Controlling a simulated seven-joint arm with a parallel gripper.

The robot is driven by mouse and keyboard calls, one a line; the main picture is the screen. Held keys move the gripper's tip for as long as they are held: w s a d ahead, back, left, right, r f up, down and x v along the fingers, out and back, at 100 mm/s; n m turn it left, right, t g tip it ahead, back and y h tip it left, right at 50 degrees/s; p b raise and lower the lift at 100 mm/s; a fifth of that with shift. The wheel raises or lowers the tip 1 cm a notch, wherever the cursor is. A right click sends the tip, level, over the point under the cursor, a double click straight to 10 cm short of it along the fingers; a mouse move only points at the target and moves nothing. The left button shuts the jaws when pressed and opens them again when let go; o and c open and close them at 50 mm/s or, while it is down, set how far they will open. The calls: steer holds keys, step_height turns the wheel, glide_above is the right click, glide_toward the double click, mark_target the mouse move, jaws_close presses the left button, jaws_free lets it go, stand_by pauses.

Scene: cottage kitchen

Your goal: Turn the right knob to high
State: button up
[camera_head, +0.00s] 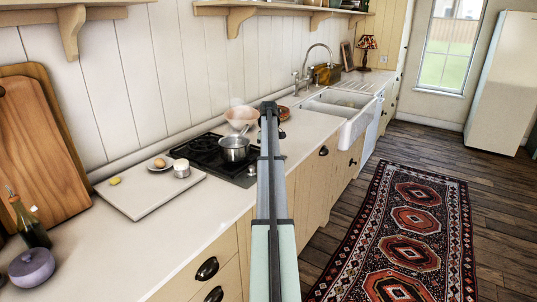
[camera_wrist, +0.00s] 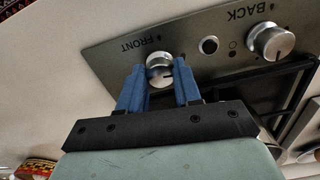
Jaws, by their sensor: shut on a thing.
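In the wrist view the metal panel (camera_wrist: 210,46) of the hob has two silver knobs. My gripper (camera_wrist: 160,68) has its blue fingers on either side of the knob marked FRONT (camera_wrist: 159,63) and is shut on it. The knob marked BACK (camera_wrist: 270,41) stands apart to the right, untouched. A small round black-centred fitting (camera_wrist: 208,45) lies between them. The fingers partly cover the FRONT knob, and I cannot tell its setting. In the head view the black hob (camera_head: 205,152) is on the counter, and my arm hides my gripper.
A silver pot (camera_head: 235,149) stands on the hob, with a pink bowl (camera_head: 241,115) behind it. The white sink (camera_head: 345,107) is beyond.

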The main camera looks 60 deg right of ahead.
steer(key=shift+n, duration=0.5)
steer(key=o, duration=1)
steer(key=shift+o, duration=0.2)
steer(key=shift+r, duration=0.15)
step_height(320, 180, up, 14)
steer(key=shift+f, duration=0.2)
